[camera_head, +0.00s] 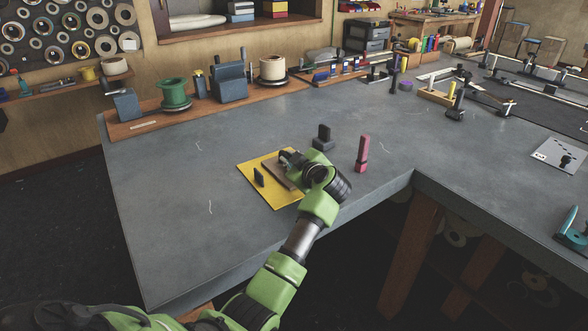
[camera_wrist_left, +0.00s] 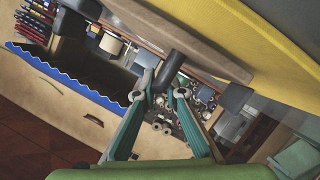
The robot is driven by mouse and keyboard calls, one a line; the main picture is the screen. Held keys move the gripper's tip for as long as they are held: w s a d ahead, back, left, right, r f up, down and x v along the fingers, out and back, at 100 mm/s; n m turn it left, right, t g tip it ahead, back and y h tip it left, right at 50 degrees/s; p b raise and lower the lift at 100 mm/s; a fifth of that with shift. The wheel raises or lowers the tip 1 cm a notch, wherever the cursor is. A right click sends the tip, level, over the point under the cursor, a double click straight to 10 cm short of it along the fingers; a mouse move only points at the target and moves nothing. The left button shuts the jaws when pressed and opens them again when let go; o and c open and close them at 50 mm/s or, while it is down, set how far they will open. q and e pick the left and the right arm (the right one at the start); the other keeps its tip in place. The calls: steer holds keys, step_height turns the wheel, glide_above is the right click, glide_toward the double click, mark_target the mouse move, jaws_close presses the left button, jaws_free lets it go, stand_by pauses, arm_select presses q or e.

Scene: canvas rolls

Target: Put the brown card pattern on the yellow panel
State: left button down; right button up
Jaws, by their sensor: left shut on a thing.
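The yellow panel (camera_head: 258,166) lies flat on the grey bench; its yellow surface also shows at the upper right of the left wrist view (camera_wrist_left: 270,45). The brown card pattern (camera_head: 276,175) is a thin brown piece over the panel, partly hidden by my gripper; it also shows in the left wrist view (camera_wrist_left: 185,35). My left gripper (camera_head: 288,157) is shut on the pattern's dark knob (camera_wrist_left: 170,70), with its teal fingers on either side. I cannot tell whether the pattern touches the panel. My right gripper is out of view.
A small dark block (camera_head: 258,178) stands at the panel's left part. A dark weight (camera_head: 323,138) and a pink upright block (camera_head: 362,153) stand to the right. A wooden board with a green spool (camera_head: 174,93) runs along the back. The bench left of the panel is clear.

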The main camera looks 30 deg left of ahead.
arm_select(q)
steer(key=shift+d, duration=0.1)
steer(key=shift+s+a, duration=0.1)
steer(key=shift+a, duration=0.25)
steer(key=c, duration=2.1)
jaws_free()
steer(key=shift+d+f, duration=0.1)
steer(key=shift+f, duration=0.05)
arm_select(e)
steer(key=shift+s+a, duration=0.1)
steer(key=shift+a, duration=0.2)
